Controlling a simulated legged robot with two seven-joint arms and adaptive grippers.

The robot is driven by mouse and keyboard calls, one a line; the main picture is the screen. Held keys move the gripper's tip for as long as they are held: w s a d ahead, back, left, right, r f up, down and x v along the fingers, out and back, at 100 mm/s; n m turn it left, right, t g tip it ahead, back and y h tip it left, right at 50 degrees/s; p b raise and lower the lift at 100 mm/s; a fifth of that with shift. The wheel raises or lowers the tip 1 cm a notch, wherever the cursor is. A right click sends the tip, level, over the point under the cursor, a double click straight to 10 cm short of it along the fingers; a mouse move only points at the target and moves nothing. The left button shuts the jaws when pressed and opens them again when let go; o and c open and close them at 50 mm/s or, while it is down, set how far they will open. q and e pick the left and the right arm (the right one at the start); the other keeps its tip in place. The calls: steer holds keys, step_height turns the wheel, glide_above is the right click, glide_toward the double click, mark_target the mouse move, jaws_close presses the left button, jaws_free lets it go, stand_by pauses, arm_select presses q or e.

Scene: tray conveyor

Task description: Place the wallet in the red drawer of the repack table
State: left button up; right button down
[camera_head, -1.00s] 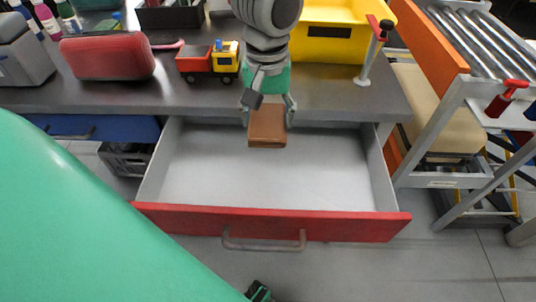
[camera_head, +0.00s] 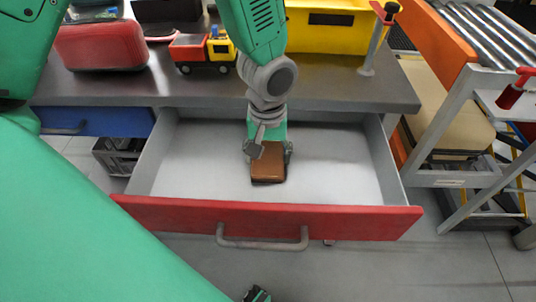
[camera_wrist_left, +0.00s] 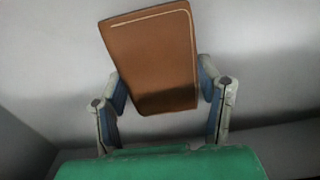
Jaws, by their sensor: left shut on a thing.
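The brown wallet (camera_head: 268,166) is between the fingers of my left gripper (camera_head: 268,150), which is shut on it. The wallet also shows in the left wrist view (camera_wrist_left: 152,60), tilted a little, with the left gripper's fingers (camera_wrist_left: 163,95) on its two sides. The red drawer (camera_head: 330,219) is pulled out from the repack table (camera_head: 130,88), and its grey inside is otherwise empty. The gripper and wallet are inside the drawer's outline, low over its floor; I cannot tell whether the wallet touches the floor.
A blue drawer (camera_head: 95,122) is shut at the left. On the table are a red case (camera_head: 100,46), a toy truck (camera_head: 200,53) and a yellow bin (camera_head: 335,32). A roller conveyor frame (camera_head: 450,95) stands close at the right.

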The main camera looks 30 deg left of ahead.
mark_target(268, 156)
arm_select(q)
steer(key=shift+f, duration=0.1)
steer(key=o, duration=1.2)
steer(key=shift+c, duration=0.2)
step_height(268, 156, up, 12)
steer(key=p, duration=0.4)
